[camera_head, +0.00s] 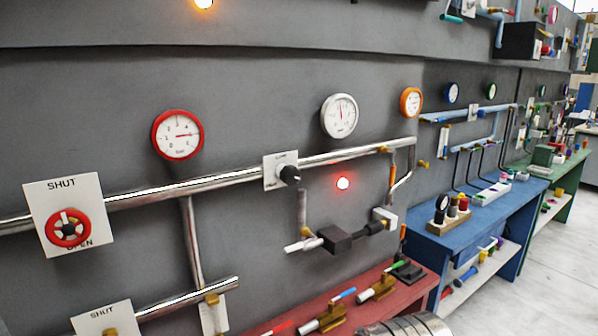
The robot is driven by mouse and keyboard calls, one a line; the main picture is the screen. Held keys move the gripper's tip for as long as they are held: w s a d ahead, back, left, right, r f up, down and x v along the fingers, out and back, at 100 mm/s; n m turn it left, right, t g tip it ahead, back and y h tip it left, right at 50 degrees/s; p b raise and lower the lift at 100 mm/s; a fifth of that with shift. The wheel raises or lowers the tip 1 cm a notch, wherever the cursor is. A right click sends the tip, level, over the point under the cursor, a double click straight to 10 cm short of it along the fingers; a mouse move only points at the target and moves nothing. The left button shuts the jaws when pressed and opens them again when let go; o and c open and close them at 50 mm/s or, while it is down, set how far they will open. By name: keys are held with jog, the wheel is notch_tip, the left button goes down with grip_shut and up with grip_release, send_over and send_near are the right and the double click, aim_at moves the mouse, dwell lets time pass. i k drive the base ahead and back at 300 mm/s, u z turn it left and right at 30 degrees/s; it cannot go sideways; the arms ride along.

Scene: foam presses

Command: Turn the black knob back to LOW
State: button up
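The black knob (290,175) sits on a small white plate (270,172) on the grey wall, at the middle of the view. The plate is in front of a long shiny pipe. Small lettering on the plate is too small to read, so I cannot tell which setting the knob points to. My gripper is not in view.
A red valve wheel (68,229) is at the left, with SHUT and OPEN marks. Red-rimmed (178,135) and silver-rimmed (339,116) gauges hang above. A red lamp (343,183) glows right of the knob. A red bench (340,295) runs below. Grey floor (495,290) is clear at right.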

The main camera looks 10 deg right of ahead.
aim_at(290, 174)
jog(key=z, duration=0.1)
jog(key=k, duration=1.3)
jog(key=z, duration=0.2)
jog(key=i, duration=1.7)
jog(key=u, duration=0.3)
